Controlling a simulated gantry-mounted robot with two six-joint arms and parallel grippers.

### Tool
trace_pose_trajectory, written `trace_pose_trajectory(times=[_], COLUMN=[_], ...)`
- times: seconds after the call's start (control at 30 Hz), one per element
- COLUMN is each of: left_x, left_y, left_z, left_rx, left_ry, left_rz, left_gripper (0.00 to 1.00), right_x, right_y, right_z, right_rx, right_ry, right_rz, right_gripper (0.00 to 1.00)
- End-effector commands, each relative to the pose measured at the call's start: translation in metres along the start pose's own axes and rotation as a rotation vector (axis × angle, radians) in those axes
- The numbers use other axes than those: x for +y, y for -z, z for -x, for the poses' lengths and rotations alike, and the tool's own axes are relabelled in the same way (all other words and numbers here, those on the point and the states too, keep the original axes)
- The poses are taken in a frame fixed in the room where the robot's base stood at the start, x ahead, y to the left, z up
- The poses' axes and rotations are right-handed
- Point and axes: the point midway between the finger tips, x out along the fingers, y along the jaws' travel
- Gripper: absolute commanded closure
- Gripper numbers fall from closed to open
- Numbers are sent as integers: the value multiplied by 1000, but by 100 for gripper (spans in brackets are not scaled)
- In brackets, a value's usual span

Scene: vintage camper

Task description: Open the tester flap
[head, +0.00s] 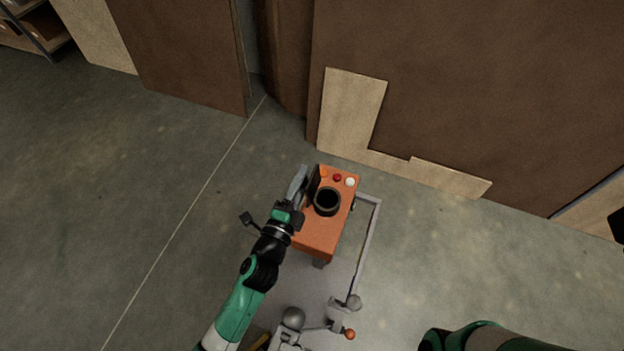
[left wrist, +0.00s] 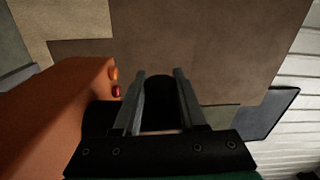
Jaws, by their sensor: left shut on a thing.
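The tester is an orange box (head: 318,238) with a black round socket (head: 327,202) on top and small orange, red and white buttons at its far end. In the left wrist view its orange side (left wrist: 55,110) fills the left. A dark flap (head: 314,187) stands up along the tester's left edge, beside the socket. My left gripper (head: 301,175) is at that edge, its grey fingers shut on the flap. In the left wrist view a black part (left wrist: 158,90) shows between the fingers. Their exact contact is hard to see. My right gripper is not in view.
A grey metal frame (head: 370,235) runs beside the tester, with a silver ball-shaped fitting (head: 293,318) near the bottom. Brown panels and a pale board (head: 345,110) stand beyond the tester. The concrete floor (head: 130,190) to the left is clear.

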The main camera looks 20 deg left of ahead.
Motion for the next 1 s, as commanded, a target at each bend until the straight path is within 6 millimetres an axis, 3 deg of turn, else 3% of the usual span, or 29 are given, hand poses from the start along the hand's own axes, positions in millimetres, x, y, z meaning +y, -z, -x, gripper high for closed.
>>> trace_pose_trajectory(times=[0.3, 0.8, 0.83, 0.97, 1.0], left_x=[3, 3, 3, 3, 3], left_y=[-5, -6, -6, -6, -6], left_z=[0, 0, 0, 0, 0], left_rx=[-1, -2, -2, -1, -1], left_ry=[0, 0, 0, 0, 0], left_rz=[113, 130, 129, 129, 129], left_gripper=[100, 100, 53, 30, 29], right_x=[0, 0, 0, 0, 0], right_y=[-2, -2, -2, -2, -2], right_z=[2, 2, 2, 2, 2], right_rx=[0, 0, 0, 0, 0], right_ry=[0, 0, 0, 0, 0], right_rz=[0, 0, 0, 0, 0], right_gripper=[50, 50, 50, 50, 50])
